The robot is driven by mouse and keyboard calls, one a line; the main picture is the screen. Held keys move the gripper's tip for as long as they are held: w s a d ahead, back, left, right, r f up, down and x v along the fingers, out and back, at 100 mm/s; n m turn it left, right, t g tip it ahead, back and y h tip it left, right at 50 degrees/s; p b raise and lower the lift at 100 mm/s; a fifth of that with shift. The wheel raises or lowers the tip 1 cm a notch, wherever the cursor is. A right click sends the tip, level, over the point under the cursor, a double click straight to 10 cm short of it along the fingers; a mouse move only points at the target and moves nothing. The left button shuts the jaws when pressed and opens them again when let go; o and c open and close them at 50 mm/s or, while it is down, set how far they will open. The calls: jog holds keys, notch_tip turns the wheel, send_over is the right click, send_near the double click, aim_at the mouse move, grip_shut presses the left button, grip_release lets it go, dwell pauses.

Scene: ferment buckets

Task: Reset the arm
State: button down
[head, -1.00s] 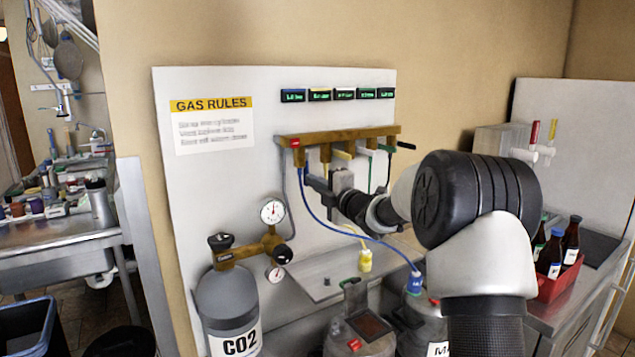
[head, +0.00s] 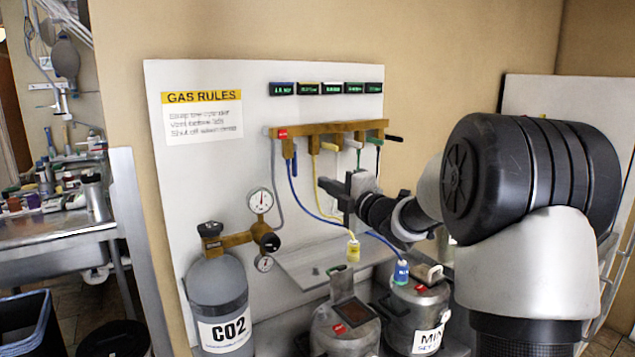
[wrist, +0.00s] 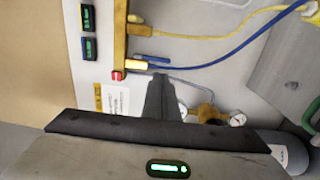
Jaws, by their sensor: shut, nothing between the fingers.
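My gripper (head: 333,192) is shut and empty in the head view. It stands in front of the white gas panel, below the brass manifold (head: 325,127) and near the blue and yellow hoses. Whether it touches a hose cannot be told. In the wrist view my gripper's dark finger (wrist: 160,95) points toward the panel, with the manifold (wrist: 120,40) above left of it and the gauges (wrist: 212,115) to its right. My arm reaches in from the right of the head view and hides part of the counter behind it.
A CO2 cylinder (head: 217,290) with gauges stands left. Metal kegs (head: 345,325) (head: 418,308) stand below my arm. Open wall lies above the panel.

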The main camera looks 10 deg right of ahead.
jog(key=s+d+r+m+g+h, duration=0.1)
jog(key=s+d+m+g+h, duration=0.1)
jog(key=s+m+h, duration=0.4)
jog(key=s+d+m+g+h, duration=0.2)
jog(key=s+m, duration=0.5)
jog(key=s, duration=0.3)
jog(key=s+a+f+m+g, duration=0.2)
jog(key=s+f+m, duration=0.15)
jog(key=s, duration=0.55)
jog(key=s+a+f+m+g+y, duration=0.1)
jog(key=s+a+f+m+g, duration=0.2)
jog(key=s, duration=0.6)
jog(key=s+a+f+m+g, duration=0.1)
jog(key=s+f+m+g, duration=0.15)
jog(key=s+f, duration=0.45)
notch_tip(320, 180, up, 18)
jog(key=s+p, duration=0.3)
jog(key=p, duration=1.3)
jog(key=shift+m, duration=0.3)
